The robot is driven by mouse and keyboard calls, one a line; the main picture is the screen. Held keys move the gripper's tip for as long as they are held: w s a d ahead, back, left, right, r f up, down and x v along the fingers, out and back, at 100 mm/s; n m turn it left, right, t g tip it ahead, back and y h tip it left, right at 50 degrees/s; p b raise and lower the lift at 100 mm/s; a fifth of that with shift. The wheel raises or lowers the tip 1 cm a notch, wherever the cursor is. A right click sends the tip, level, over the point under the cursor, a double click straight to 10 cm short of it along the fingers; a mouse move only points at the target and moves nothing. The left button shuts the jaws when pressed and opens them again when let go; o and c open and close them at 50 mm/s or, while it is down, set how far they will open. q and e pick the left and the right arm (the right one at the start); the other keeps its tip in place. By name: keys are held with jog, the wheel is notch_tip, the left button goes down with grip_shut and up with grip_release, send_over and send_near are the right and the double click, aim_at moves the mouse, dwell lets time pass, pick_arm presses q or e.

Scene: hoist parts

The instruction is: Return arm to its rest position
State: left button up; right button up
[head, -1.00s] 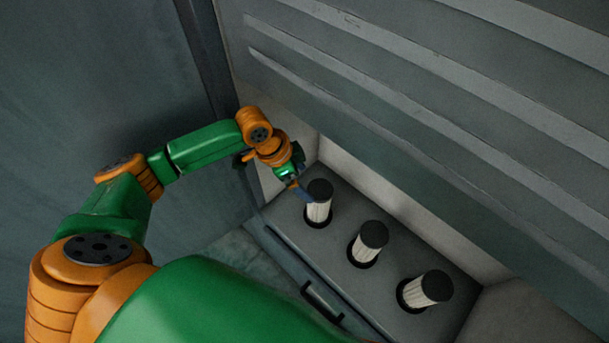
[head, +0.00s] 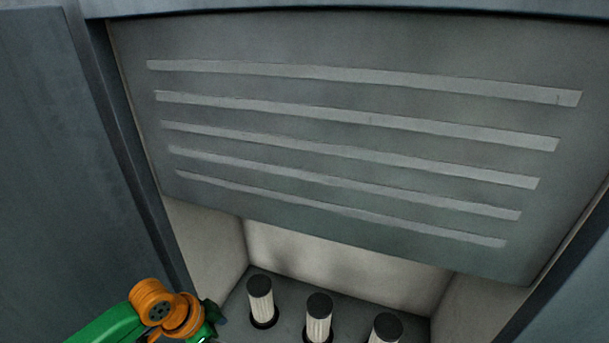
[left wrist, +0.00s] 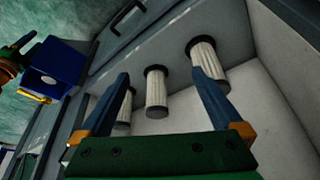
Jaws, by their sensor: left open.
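Part of my left arm shows in the lower left of the head view, with my left gripper (head: 219,312) cut close to the bottom edge, just left of the nearest filter. In the left wrist view the left gripper (left wrist: 161,76) is open, its two blue-grey fingers spread and nothing held. Three white pleated filters with black caps stand in a row in the recess: the left one (head: 261,301), the middle one (head: 319,319) and the right one (head: 385,330). The wrist view shows them beyond the fingers; their exact distance is unclear.
A grey slatted panel (head: 340,135) hangs above the recess, with pale side walls (head: 212,240) below it. A dark wall (head: 50,180) stands at the left. The wrist view shows a blue box (left wrist: 57,68) and a dark handle (left wrist: 127,17).

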pick_arm(q)
notch_tip(320, 180, down, 10)
jog(key=w+a+n+t+y, duration=0.1)
jog(key=w+a+n+t, duration=0.1)
jog(key=n, duration=0.2)
jog(key=s+a+f+n+y, duration=0.2)
jog(key=s+a+f+n, duration=0.1)
jog(key=s+f, duration=0.6)
jog(key=s+f+g, duration=0.1)
jog(key=s+f, duration=0.3)
jog(key=s, duration=0.4)
jog(key=s+d+f+n+g, duration=0.1)
jog(key=s+f, duration=0.3)
jog(key=s, duration=0.4)
jog(key=s+d+f+g, duration=0.1)
jog(key=s+f, duration=0.3)
jog(key=s, duration=0.5)
jog(key=shift+d+g+y, duration=0.15)
jog(key=shift+g+y, duration=0.25)
